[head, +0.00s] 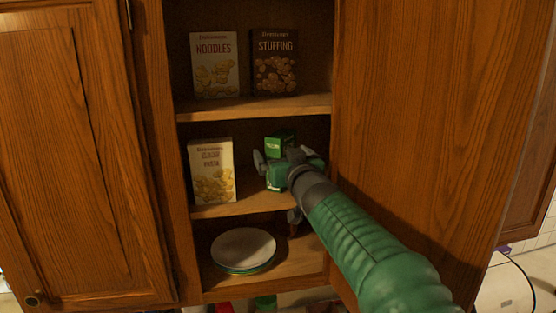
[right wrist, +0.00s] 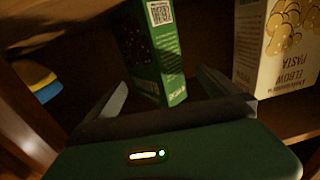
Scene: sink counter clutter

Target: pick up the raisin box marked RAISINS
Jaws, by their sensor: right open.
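A green box (head: 279,142) stands on the middle shelf, toward its right side. Its marking is too small to read in the head view. In the right wrist view the green box (right wrist: 167,60) shows a dark picture side and a green side with a white label, and I cannot make out the word RAISINS. My right gripper (head: 279,163) is in front of the box and hides its lower part. In the wrist view the open fingers (right wrist: 165,98) lie to either side of the box's near end, with no clear contact. My left gripper is not in view.
An elbow pasta box (head: 212,172) stands left on the same shelf; it also shows in the wrist view (right wrist: 276,65). Noodles (head: 214,65) and stuffing (head: 274,62) boxes stand above. Plates (head: 243,249) lie below. An open cabinet door (head: 430,90) stands close on the right.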

